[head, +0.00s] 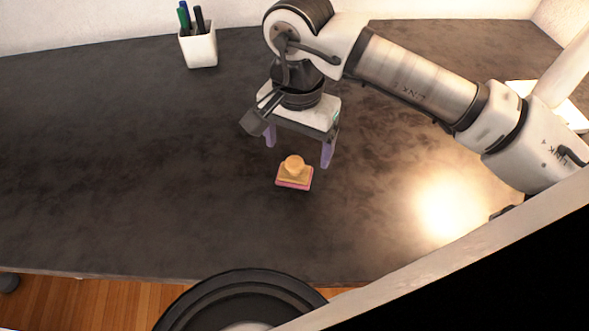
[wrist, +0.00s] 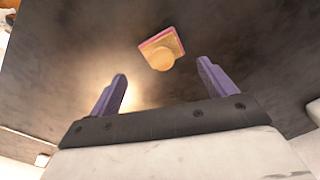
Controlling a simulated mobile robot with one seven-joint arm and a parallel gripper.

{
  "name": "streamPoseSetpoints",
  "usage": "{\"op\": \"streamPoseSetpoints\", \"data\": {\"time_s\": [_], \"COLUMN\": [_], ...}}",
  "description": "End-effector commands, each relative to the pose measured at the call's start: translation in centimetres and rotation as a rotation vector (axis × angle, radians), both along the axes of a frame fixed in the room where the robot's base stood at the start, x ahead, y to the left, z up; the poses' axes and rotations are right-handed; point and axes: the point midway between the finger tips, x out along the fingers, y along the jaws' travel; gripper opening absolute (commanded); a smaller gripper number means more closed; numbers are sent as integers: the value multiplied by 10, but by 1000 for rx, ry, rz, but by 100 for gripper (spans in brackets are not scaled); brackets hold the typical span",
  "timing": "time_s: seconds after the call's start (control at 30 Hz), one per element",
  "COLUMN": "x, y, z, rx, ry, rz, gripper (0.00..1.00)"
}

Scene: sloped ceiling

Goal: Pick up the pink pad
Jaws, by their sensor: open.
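The pink pad (head: 294,185) is a thin pink layer under a tan wooden block with a round knob on top. It sits upright on the dark tabletop near the middle of the head view. In the wrist view the pad (wrist: 148,44) shows at the top middle, beyond the fingertips. My gripper (head: 298,156) is open and empty, its two purple fingers spread apart above the table, just behind the pad. The fingers do not touch the pad. In the wrist view my gripper (wrist: 162,68) has the pad between the lines of its fingers but farther out.
A white cup (head: 199,48) with several pens stands at the back left of the dark table (head: 110,150). A white object (head: 575,115) lies at the far right, partly behind my arm. The table around the pad is clear. The table's front edge is below the pad.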

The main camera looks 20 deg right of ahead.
Motion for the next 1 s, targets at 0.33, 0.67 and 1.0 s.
{"op": "streamPoseSetpoints", "data": {"time_s": [0.33, 0.67, 1.0], "x": [0, 0, 0], "y": [6, 5, 6], "z": [-43, -53, -53], "rx": [3, 0, 0], "ry": [1, 0, 0], "rz": [0, 0, 0], "gripper": [83, 83, 41]}}
